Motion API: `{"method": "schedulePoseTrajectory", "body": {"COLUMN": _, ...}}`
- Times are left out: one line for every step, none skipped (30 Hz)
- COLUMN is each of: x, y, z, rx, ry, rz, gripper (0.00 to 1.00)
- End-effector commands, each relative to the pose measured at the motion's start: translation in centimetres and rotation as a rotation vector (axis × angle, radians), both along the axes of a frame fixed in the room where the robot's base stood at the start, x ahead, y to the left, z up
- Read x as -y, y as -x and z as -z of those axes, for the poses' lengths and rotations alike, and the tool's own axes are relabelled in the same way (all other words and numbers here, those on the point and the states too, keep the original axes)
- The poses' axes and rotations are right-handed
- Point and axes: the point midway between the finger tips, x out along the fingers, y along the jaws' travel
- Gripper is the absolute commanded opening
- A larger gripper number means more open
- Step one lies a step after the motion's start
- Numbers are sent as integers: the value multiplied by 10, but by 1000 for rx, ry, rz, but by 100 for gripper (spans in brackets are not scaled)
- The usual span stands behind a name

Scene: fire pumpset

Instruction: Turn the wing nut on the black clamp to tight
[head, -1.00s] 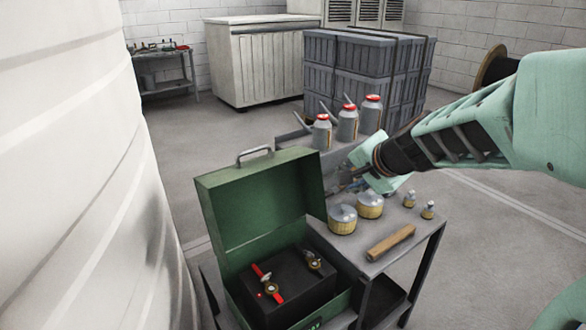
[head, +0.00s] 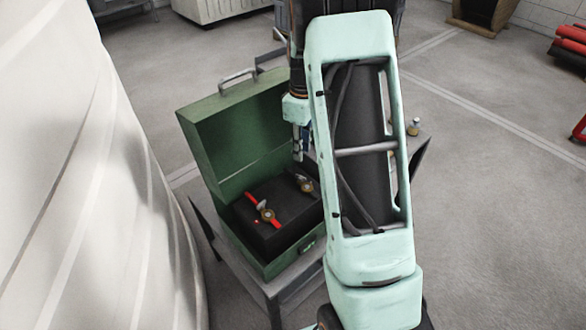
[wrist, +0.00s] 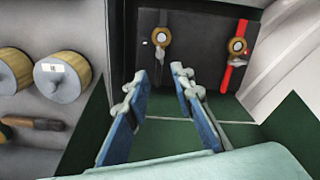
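The black clamp (head: 305,183) lies on the black block (head: 275,230) inside the open green toolbox (head: 228,136). In the wrist view, the black clamp (wrist: 162,20) has a round brass-coloured part with a pale wing nut (wrist: 160,53) below it. The red clamp (head: 262,208) lies beside it, and also shows in the wrist view (wrist: 226,76). My gripper (wrist: 158,82) is open and empty, its fingers pointing toward the black clamp and apart from it. In the head view, my gripper (head: 298,150) is above the block near the black clamp, partly hidden by my arm.
The toolbox's raised lid stands close to my gripper. In the wrist view, two yellowish round containers (wrist: 62,77) and a wooden-handled tool (wrist: 34,124) lie at the left. A large white tank (head: 80,170) stands left of the toolbox. My arm hides much of the bench.

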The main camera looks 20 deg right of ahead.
Motion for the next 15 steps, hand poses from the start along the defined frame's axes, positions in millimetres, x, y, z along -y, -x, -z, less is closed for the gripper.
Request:
{"method": "schedulePoseTrajectory", "body": {"x": -1, "y": 1, "z": 8, "rx": -5, "ry": -1, "rz": 0, "gripper": 22}}
{"method": "schedulePoseTrajectory", "body": {"x": -1, "y": 1, "z": 13, "rx": -5, "ry": -1, "rz": 1, "gripper": 22}}
{"method": "schedulePoseTrajectory", "body": {"x": -1, "y": 2, "z": 20, "rx": -5, "ry": -1, "rz": 1, "gripper": 22}}
{"method": "schedulePoseTrajectory", "body": {"x": -1, "y": 2, "z": 25, "rx": -4, "ry": -2, "rz": 2, "gripper": 22}}
{"method": "schedulePoseTrajectory", "body": {"x": -1, "y": 1, "z": 31, "rx": -4, "ry": -2, "rz": 3, "gripper": 22}}
{"method": "schedulePoseTrajectory", "body": {"x": -1, "y": 2, "z": 39, "rx": -5, "ry": -1, "rz": 3, "gripper": 22}}
{"method": "schedulePoseTrajectory", "body": {"x": -1, "y": 1, "z": 45, "rx": -3, "ry": -1, "rz": 3, "gripper": 22}}
{"method": "schedulePoseTrajectory", "body": {"x": -1, "y": 2, "z": 51, "rx": -4, "ry": 0, "rz": 3, "gripper": 22}}
{"method": "schedulePoseTrajectory", "body": {"x": -1, "y": 1, "z": 59, "rx": -3, "ry": -1, "rz": 4, "gripper": 22}}
{"method": "schedulePoseTrajectory", "body": {"x": -1, "y": 1, "z": 64, "rx": -3, "ry": -2, "rz": 4, "gripper": 22}}
{"method": "schedulePoseTrajectory", "body": {"x": -1, "y": 2, "z": 69, "rx": -3, "ry": -1, "rz": 4, "gripper": 22}}
{"method": "schedulePoseTrajectory", "body": {"x": -1, "y": 1, "z": 75, "rx": -2, "ry": -1, "rz": 4, "gripper": 22}}
{"method": "schedulePoseTrajectory", "body": {"x": -1, "y": 1, "z": 80, "rx": -2, "ry": -1, "rz": 4, "gripper": 22}}
{"method": "schedulePoseTrajectory", "body": {"x": -1, "y": 1, "z": 84, "rx": -2, "ry": -1, "rz": 5, "gripper": 22}}
{"method": "schedulePoseTrajectory", "body": {"x": -1, "y": 1, "z": 88, "rx": -1, "ry": -1, "rz": 5, "gripper": 22}}
